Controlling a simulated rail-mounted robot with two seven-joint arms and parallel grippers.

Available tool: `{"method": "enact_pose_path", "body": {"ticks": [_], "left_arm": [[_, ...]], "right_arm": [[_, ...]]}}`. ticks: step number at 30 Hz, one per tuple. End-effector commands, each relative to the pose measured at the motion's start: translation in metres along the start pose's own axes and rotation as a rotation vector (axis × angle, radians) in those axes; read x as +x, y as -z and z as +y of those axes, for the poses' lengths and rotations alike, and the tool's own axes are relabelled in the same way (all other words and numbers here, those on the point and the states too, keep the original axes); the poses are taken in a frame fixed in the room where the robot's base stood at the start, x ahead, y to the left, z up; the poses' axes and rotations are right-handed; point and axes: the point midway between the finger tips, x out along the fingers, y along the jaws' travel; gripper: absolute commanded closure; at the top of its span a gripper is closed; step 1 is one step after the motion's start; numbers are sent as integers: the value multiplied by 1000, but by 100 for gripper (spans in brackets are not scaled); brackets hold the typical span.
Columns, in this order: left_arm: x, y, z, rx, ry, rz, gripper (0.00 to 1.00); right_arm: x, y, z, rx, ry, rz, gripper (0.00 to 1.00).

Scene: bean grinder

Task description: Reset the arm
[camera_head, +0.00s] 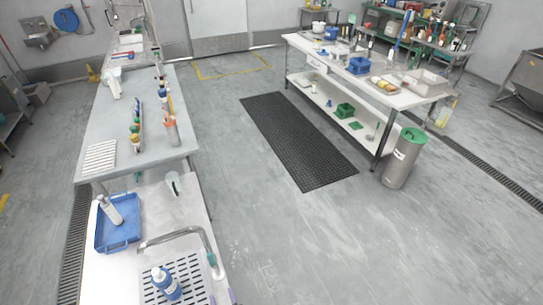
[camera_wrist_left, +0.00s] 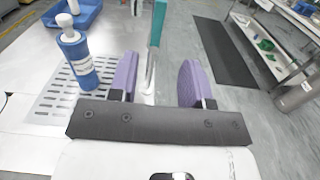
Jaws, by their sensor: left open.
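My left gripper (camera_head: 223,298) shows only as purple fingertips at the bottom edge of the head view, beside the sink counter. In the left wrist view, its two purple-padded fingers (camera_wrist_left: 157,80) are spread apart and hold nothing. The faucet (camera_head: 182,235) stands just ahead of the fingers. Its upright with a teal part (camera_wrist_left: 157,25) appears between the fingers in the wrist view; I cannot tell whether they touch it. A blue bottle with a white top (camera_head: 165,284) stands on the drain grid, left of the gripper; it also shows in the wrist view (camera_wrist_left: 75,50). My right gripper is not in view.
A blue tray (camera_head: 131,234) with a white bottle sits on the counter. A grey table (camera_head: 125,155) with several bottles stands beyond. A white table (camera_head: 345,72), a black mat (camera_head: 297,140) and a steel bin (camera_head: 400,168) are farther right.

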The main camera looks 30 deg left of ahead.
Motion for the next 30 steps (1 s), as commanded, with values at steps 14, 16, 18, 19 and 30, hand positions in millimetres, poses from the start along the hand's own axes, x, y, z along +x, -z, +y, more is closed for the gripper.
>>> {"method": "enact_pose_path", "body": {"ticks": [14, 16, 18, 19, 30], "left_arm": [[-1, 13, 12, -491, -92, 64, 55], [-3, 22, 17, -717, -183, 146, 55], [-6, 28, 20, -959, -301, 236, 55], [-8, 29, 20, -1057, -356, 273, 55], [-53, 3, 9, -1852, -1040, 747, 55]], "right_arm": [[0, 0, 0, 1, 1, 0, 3], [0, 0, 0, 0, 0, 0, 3], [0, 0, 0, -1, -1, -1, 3], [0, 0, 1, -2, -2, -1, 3], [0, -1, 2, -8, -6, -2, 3]]}}
